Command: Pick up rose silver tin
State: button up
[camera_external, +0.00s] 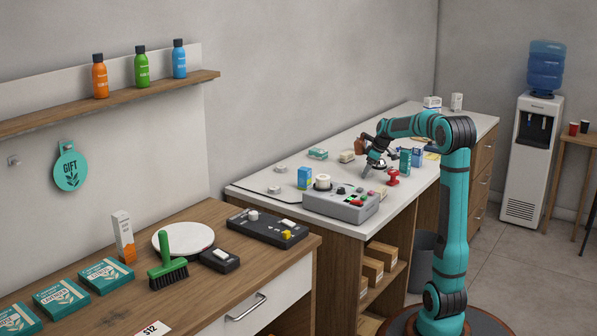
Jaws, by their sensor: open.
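My gripper (373,168) is open and hangs low over the white counter (240,187), with its fingers pointing down. Its fingers look empty, but the view is small. Two small round silvery tins lie on the counter well to the left of my gripper: one farther back (281,168) and one nearer the front (274,190). I cannot tell from their colour which one is rose silver. Things close around the gripper are partly hidden by the arm.
A grey control box (341,204) with buttons stands at the counter's front edge. The counter's back left is mostly clear.

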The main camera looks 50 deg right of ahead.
jog(key=shift+c, duration=0.2)
jog(key=c, duration=1)
